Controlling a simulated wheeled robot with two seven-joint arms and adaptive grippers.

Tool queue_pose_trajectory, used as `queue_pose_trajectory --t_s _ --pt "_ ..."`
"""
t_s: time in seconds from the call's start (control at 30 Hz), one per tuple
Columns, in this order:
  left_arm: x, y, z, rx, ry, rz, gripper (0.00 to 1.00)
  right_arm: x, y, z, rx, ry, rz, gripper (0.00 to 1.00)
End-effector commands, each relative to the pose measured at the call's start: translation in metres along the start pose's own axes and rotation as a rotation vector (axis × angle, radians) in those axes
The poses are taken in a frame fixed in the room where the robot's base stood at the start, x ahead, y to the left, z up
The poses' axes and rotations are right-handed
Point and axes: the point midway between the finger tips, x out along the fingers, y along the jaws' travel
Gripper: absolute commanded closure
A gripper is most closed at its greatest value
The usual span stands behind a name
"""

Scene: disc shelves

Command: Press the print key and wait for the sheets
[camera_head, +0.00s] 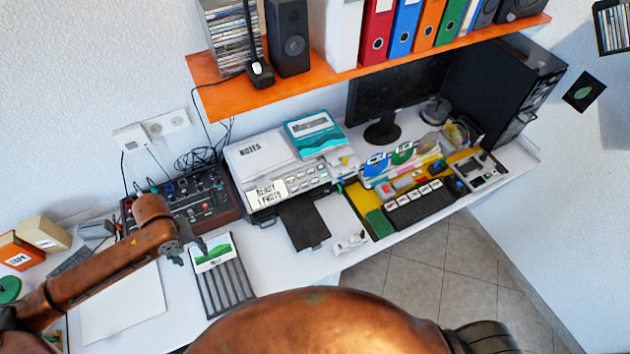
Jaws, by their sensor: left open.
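The printer (262,214) stands at the middle of the desk, with a panel of several small keys (317,175) on top. A white label on it (266,193) seems to read "READY" with a smaller line below. I cannot tell which key is the print key. A dark, bare output flap (303,223) extends from its front. My left gripper (188,252) is open and empty, left of the printer and apart from it. A sheet with a green picture (211,251) lies beside the gripper on a dark slatted tray (228,292). My right gripper is out of view.
A mixer-like box with knobs (190,202) stands left of the printer. Notes (262,152) and a teal booklet (315,134) lie behind the keys. An orange shelf (290,88) overhangs the back. A keyboard (418,205) and stationery are at right. Desk front edge is near.

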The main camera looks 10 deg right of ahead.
Motion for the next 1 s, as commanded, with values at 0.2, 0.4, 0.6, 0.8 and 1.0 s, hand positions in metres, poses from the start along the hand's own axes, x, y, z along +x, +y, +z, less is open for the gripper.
queue_pose_trajectory --t_s 0.2,0.4,0.6,0.8,1.0 --pt "-0.0001 0.0 0.0 0.0 0.0 0.0 0.53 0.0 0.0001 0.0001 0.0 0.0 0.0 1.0" --pt "0.0 0.0 0.0 0.0 0.0 0.0 0.53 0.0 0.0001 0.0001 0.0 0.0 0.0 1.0" --pt "0.0 0.0 0.0 0.0 0.0 0.0 0.53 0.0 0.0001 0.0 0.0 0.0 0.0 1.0" --pt "0.0 0.0 0.0 0.0 0.0 0.0 0.53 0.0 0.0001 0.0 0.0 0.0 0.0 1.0" --pt "0.0 0.0 0.0 0.0 0.0 0.0 0.53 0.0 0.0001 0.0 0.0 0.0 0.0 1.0"
